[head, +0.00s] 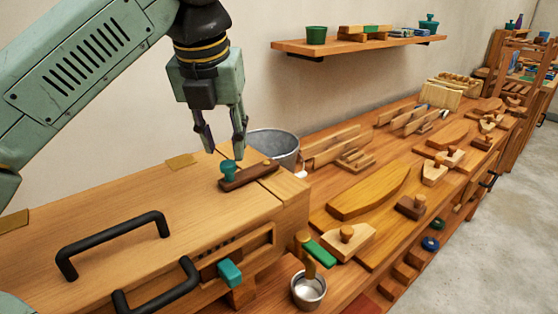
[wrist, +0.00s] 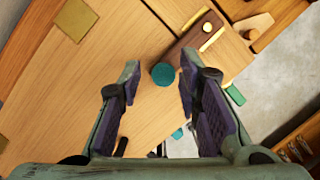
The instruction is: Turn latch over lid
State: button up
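The latch is a dark brown wooden bar (head: 250,176) with a teal knob (head: 229,171) at its left end. It lies on top of a large wooden chest, near the seam at the right end of the lid (head: 120,200). In the wrist view the bar (wrist: 196,42) has brass fittings, and the teal knob (wrist: 163,74) shows between the two fingers. My gripper (head: 222,154) is open and empty, just above the knob and pointing down. The fingers stand on either side of the knob in the wrist view. I cannot tell whether they touch it.
A black handle (head: 112,240) rises from the lid, and another (head: 160,295) is at the chest's front. A teal knob (head: 229,273) sticks out below. A metal bucket (head: 275,146) stands behind the latch. Wooden pieces cover the bench at right; a shelf (head: 355,46) hangs above.

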jog(key=shift+r, duration=2.65)
